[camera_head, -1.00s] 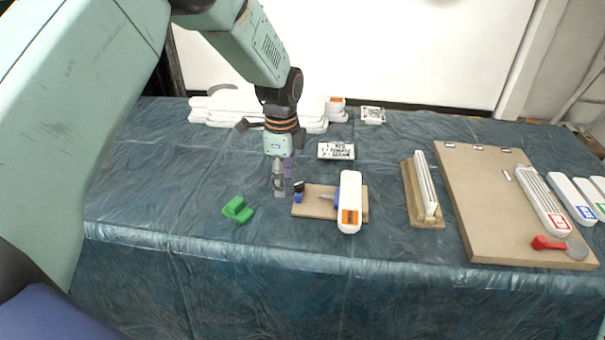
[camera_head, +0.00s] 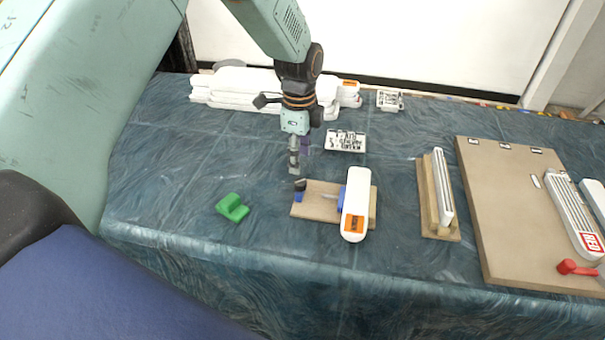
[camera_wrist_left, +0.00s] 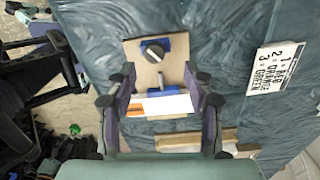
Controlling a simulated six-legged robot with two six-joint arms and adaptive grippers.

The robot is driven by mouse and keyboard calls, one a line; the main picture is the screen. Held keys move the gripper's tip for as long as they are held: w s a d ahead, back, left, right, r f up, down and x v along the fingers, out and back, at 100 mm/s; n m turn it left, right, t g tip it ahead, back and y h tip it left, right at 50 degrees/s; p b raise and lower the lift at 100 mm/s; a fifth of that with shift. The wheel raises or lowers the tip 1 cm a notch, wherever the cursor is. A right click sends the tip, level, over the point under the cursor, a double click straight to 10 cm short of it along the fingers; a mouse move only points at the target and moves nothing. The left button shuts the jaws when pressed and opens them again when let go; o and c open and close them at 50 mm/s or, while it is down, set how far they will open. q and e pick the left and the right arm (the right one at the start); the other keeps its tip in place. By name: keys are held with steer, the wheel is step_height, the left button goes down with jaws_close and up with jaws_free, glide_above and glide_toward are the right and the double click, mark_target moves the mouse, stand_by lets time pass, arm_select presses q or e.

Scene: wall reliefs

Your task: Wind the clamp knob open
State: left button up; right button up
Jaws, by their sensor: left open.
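The clamp is a wooden board (camera_head: 313,208) with blue jaws, a metal screw and a black-and-blue knob (camera_head: 299,188) at its left end. In the left wrist view the dark knob (camera_wrist_left: 153,52) is round with a pale bar across its top. A white piece with an orange label (camera_head: 356,195) lies across the clamp at the blue jaw. My left gripper (camera_head: 295,167) points down close to the knob, just behind it in the picture; contact cannot be told. In the left wrist view its fingers (camera_wrist_left: 160,72) are spread, with nothing held. My right gripper is not in view.
A green block (camera_head: 232,207) lies left of the clamp. A printed card (camera_head: 345,141) lies behind it. White pieces (camera_head: 235,87) are stacked at the back. A wooden stand (camera_head: 427,198) and a large brown board (camera_head: 490,220) lie to the right.

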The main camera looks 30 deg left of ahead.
mark_target(300, 180)
arm_select(q)
steer(key=f, duration=0.1)
steer(key=s+f, duration=0.1)
steer(key=f, duration=0.1)
steer(key=shift+s+d+f, duration=0.1)
steer(key=shift+s+d, duration=0.2)
steer(key=shift+d, duration=0.1)
steer(key=f, duration=0.2)
steer(key=w+f, duration=0.1)
steer(key=shift+w+a+f, duration=0.1)
steer(key=shift+a+f, duration=0.2)
steer(key=shift+f, duration=0.05)
steer(key=shift+s+d+r, duration=0.25)
steer(key=shift+s+r, duration=0.2)
steer(key=shift+w+a+f, duration=0.2)
steer(key=shift+w+f, duration=0.15)
steer(key=shift+w, duration=0.05)
steer(key=c, duration=0.6)
steer(key=shift+s+d+r, duration=0.1)
steer(key=shift+s+r, duration=0.1)
steer(key=shift+r, duration=0.05)
steer(key=c, duration=0.3)
jaws_close()
steer(key=shift+w, duration=0.1)
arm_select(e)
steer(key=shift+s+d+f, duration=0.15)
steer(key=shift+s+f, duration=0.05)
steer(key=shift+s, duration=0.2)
arm_select(q)
steer(key=shift+f, duration=0.1)
